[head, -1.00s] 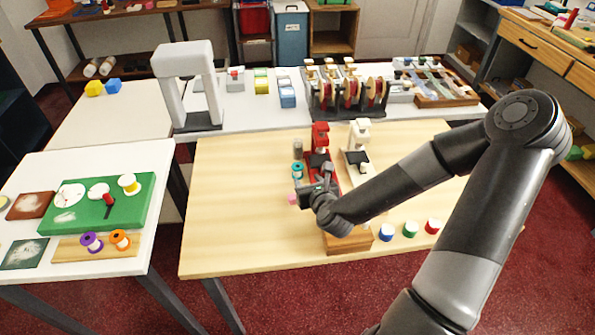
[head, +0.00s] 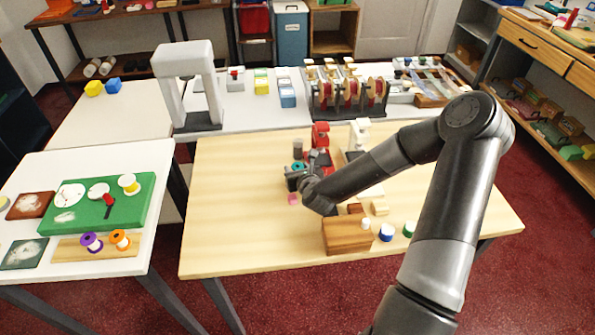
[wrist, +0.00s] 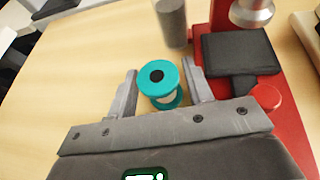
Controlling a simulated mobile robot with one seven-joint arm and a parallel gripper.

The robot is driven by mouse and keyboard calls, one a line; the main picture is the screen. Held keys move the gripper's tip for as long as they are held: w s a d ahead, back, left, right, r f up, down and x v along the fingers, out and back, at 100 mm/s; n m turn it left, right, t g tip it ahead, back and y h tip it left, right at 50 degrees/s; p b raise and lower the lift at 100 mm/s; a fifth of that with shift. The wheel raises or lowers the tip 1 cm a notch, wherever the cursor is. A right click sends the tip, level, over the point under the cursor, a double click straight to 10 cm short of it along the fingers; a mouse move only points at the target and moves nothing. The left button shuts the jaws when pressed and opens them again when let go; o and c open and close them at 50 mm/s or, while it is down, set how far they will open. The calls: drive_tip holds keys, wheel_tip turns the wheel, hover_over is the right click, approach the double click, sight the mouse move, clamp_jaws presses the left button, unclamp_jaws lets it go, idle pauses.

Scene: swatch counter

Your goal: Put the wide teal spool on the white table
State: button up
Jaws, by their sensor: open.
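The teal spool (head: 298,166) stands on the light wood table (head: 225,215), largely hidden by my gripper in the head view. In the wrist view the teal spool (wrist: 159,82) is upright, with a flat teal flange, a dark centre hole and a pale core. My gripper (head: 296,177) is low beside it. In the wrist view my gripper (wrist: 160,80) is open, with one finger on each side of the spool; I cannot tell whether either touches. A white table (head: 100,163) stands at front left, and another pale table (head: 85,130) behind it.
A grey cylinder (wrist: 172,22) and a red press (wrist: 232,20) stand close to the spool. A pink piece (head: 293,199) lies nearby. A wooden block (head: 346,236) sits at the wood table's front.

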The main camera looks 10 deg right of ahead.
sight(298, 166)
drive_tip(key=shift+c, duration=0.5)
drive_tip(key=c, duration=0.7)
drive_tip(key=shift+r, duration=0.1)
wheel_tip(298, 166, up, 4)
drive_tip(key=shift+d, duration=0.1)
drive_tip(key=s+d+r, duration=0.5)
drive_tip(key=d+r, duration=0.2)
drive_tip(key=d, duration=0.3)
drive_tip(key=a+m+h, duration=0.1)
drive_tip(key=w+a+h, duration=0.1)
drive_tip(key=a+m+h, duration=0.1)
drive_tip(key=shift+w+r+m, duration=0.3)
drive_tip(key=shift+w+r, duration=0.1)
drive_tip(key=shift+s+a+m+h, duration=0.1)
drive_tip(key=shift+a+m+h, duration=0.7)
drive_tip(key=shift+h, duration=0.2)
drive_tip(key=shift+s+a+m+h, duration=0.35)
drive_tip(key=shift+m+h, duration=0.15)
drive_tip(key=shift+h, duration=0.1)
